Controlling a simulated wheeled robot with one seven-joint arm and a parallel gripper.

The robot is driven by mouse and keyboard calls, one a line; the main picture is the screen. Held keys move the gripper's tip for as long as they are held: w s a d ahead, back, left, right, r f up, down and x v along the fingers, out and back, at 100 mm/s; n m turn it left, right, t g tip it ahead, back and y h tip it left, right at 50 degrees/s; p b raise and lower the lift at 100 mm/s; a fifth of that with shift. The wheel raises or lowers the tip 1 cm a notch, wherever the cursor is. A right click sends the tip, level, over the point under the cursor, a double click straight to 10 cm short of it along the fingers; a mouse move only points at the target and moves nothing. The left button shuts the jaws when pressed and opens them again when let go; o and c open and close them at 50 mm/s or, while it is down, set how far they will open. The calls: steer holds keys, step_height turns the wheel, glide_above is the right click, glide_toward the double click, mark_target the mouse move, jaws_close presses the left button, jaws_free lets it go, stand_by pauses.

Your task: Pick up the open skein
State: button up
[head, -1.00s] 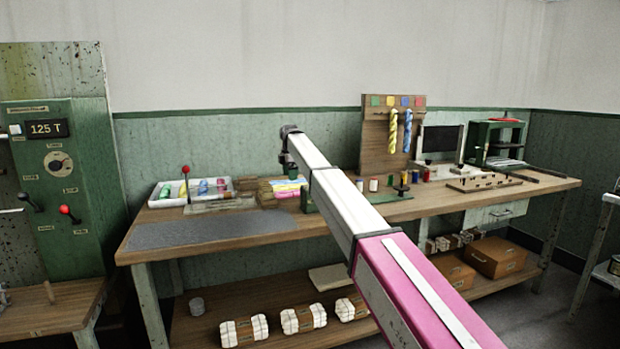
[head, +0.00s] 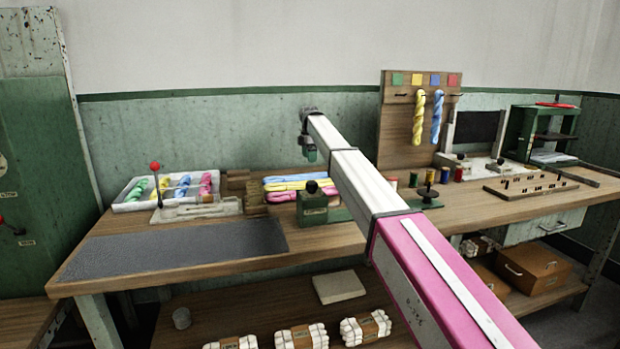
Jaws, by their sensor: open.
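Loose-looking skeins in blue, yellow and pink (head: 292,184) lie stacked in a wooden holder at the middle of the bench; I cannot tell for sure which skein is the open one. A white tray (head: 127,207) to the left holds twisted skeins in green, yellow, blue and pink. A twisted yellow skein (head: 419,118) and a twisted blue skein (head: 437,118) hang on the peg board (head: 395,148). My gripper (head: 309,155) is open and empty, pointing down above the stacked skeins, apart from them. My arm crosses the view from lower right.
A dark grey mat (head: 175,248) lies clear at the bench's front left. A green device with a black knob (head: 316,207) stands before the stack. Thread spools (head: 459,174) and a pegged rack (head: 530,187) are to the right. White bundles (head: 301,337) lie on the lower shelf.

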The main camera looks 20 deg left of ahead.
mark_target(309, 173)
steer(key=f, duration=0.9)
steer(key=shift+s, duration=0.2)
steer(key=shift+c, duration=0.2)
steer(key=shift+r, duration=0.1)
steer(key=c, duration=0.6)
